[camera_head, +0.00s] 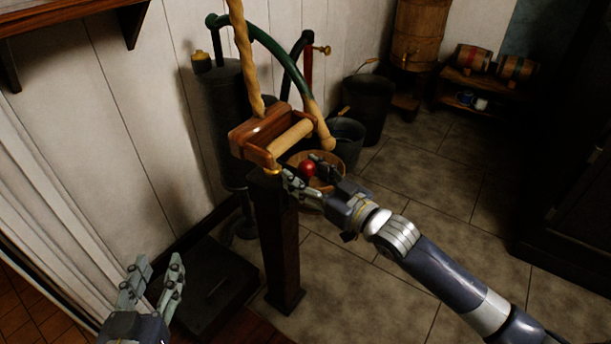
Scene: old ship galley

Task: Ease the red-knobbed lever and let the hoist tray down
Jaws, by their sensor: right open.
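The lever's red knob (308,167) shows beside a wooden winch frame (245,141) with a pale roller (290,137), on top of a dark post (278,240). The lever's shaft is mostly hidden. My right gripper (305,176) is open, with its fingers on either side of the red knob in the picture; I cannot tell if they touch it. My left gripper (155,272) is open and empty, low at the left, well away from the post. A thick rope (246,60) runs up from the frame. I cannot clearly make out the hoist tray.
A dark pump (228,115) with a green curved handle (268,42) stands behind the post. A dark flat slab (208,290) lies left of the post.

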